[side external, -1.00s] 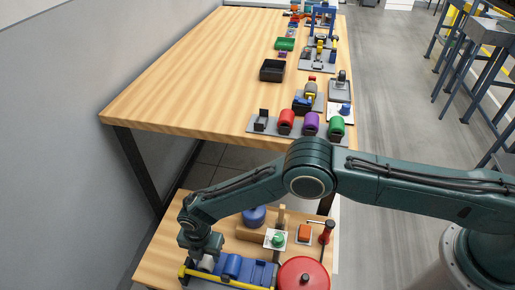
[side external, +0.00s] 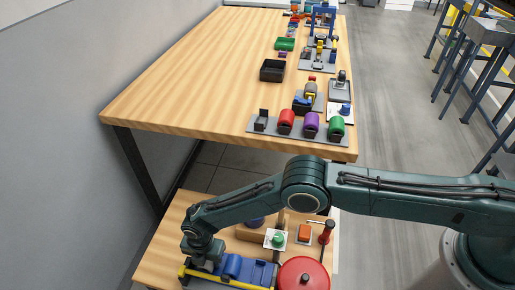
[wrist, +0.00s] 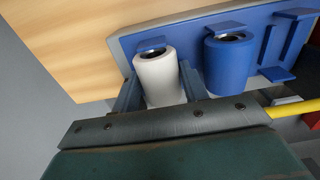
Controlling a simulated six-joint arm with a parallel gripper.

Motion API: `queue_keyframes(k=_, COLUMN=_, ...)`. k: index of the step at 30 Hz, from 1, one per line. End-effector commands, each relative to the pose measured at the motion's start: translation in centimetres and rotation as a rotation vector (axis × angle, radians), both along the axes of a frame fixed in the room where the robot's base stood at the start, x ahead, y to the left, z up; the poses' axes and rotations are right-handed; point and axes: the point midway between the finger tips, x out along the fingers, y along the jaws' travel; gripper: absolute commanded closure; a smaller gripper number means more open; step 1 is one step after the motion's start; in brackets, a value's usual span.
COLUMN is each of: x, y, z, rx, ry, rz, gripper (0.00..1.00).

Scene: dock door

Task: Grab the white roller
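The white roller (wrist: 160,76) sits in a holder on the blue rack (wrist: 200,22) in the wrist view, left of a blue roller (wrist: 229,60). My gripper (wrist: 158,88) has its two dark fingers on either side of the white roller, spread about its width; I cannot tell if they touch it. In the side external view my gripper (side external: 205,262) is lowered at the left end of the blue rack (side external: 248,271), and it hides the white roller there.
A yellow bar (side external: 215,278) runs along the rack's front. A red round part (side external: 303,274) stands to its right. A green button (side external: 277,239) and an orange block (side external: 304,233) lie behind. The larger wooden table (side external: 215,75) stands beyond.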

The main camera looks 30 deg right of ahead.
Motion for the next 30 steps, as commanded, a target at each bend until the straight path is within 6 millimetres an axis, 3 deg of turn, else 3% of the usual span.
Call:
queue_keyframes(k=1, x=0.0, y=0.0, z=0.0, rx=0.000, ry=0.000, rz=0.000, gripper=0.67)
queue_keyframes(k=4, x=0.0, y=0.0, z=0.0, rx=0.000, ry=0.000, rz=0.000, gripper=0.86)
queue_keyframes(k=5, x=0.0, y=0.0, z=0.1, rx=0.001, ry=-0.001, rz=0.000, gripper=0.88)
queue_keyframes(k=20, x=0.1, y=0.1, z=0.9, rx=0.001, ry=-0.001, rz=0.000, gripper=0.88)
queue_keyframes(k=30, x=0.1, y=0.1, z=4.8, rx=0.002, ry=-0.002, rz=0.000, gripper=0.88)
